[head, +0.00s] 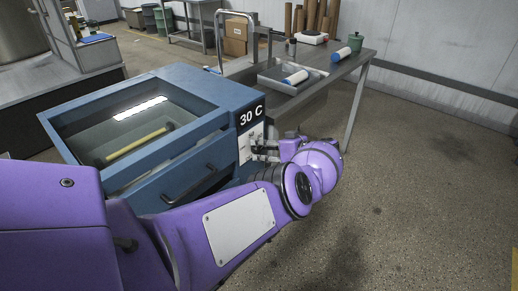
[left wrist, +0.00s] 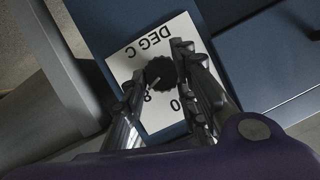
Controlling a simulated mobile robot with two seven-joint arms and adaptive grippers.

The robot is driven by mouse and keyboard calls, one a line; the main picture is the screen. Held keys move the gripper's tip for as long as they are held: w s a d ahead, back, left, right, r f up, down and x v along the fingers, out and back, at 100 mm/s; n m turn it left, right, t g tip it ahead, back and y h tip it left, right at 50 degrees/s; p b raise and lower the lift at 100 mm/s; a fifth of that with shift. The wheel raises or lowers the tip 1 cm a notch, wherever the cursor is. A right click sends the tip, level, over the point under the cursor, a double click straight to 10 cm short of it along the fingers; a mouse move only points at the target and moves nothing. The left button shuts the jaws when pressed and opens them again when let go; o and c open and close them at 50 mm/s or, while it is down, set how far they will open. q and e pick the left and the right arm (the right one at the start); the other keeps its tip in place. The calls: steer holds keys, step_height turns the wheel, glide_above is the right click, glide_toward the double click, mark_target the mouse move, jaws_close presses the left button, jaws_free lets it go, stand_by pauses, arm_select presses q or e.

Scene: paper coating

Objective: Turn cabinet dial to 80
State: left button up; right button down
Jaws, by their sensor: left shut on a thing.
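The blue cabinet (head: 222,90) has a window in its top and a black display (head: 250,116) reading "30 C". Below the display is a white dial plate (head: 244,148). In the left wrist view, the plate (left wrist: 128,66) shows upside down with "DEG C" and the marks "8" and "0". The round black dial (left wrist: 160,73) sits on it. My left gripper (head: 259,151) is at the plate, its fingers shut on the dial from both sides. In the head view, the gripper hides the dial. My right gripper is in neither view.
A dark handle (head: 188,185) is on the cabinet's front. The floor to the right is clear.

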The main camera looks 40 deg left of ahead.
arm_select(q)
steer(key=shift+w+r, duration=0.3)
steer(key=o, duration=1)
steer(key=shift+c, duration=0.2)
steer(key=shift+o, duration=0.3)
steer(key=shift+w+f, duration=0.15)
steer(key=shift+f, duration=0.05)
steer(key=shift+s+f, duration=0.1)
steer(key=shift+s, duration=0.1)
steer(key=v, duration=1.2)
